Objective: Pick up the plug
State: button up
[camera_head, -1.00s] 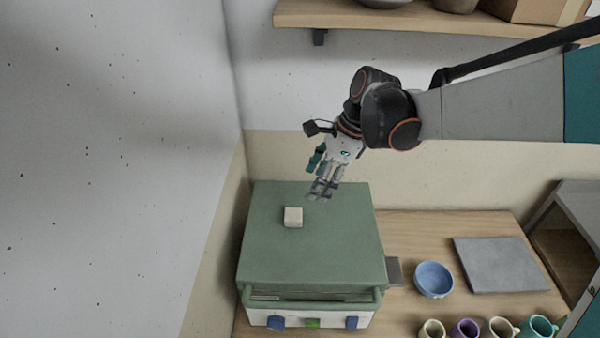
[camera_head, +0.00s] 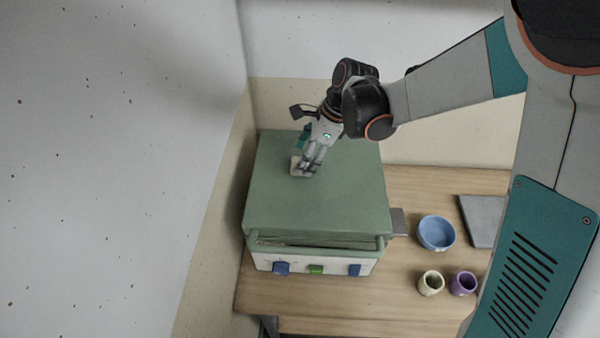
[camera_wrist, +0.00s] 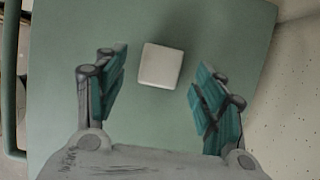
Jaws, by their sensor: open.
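The plug (camera_wrist: 160,66) is a small off-white block lying on the flat green lid of a kiln-like box (camera_head: 318,205). In the head view the plug (camera_head: 296,164) shows beside my fingers, partly hidden by them. My gripper (camera_head: 304,172) is above the lid at the plug. In the wrist view my gripper (camera_wrist: 157,85) is open, with a teal-padded finger on each side of the plug and a gap on both sides. The plug sits between the fingers, slightly beyond their middle. I cannot tell the exact height of the fingertips above the lid.
The green box has a front handle bar and blue and green knobs (camera_head: 317,268). To its right on the wooden table (camera_head: 420,185) are a blue bowl (camera_head: 436,232), a cream cup (camera_head: 431,283), a purple cup (camera_head: 463,283) and a grey slab (camera_head: 482,220). A wall stands close on the left.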

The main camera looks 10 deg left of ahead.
jog(key=x, duration=0.2)
jog(key=shift+a+f, duration=0.1)
jog(key=shift+f, duration=0.2)
jog(key=shift+c, duration=0.5)
jog(key=c, duration=1.4)
jog(key=shift+r, duration=0.15)
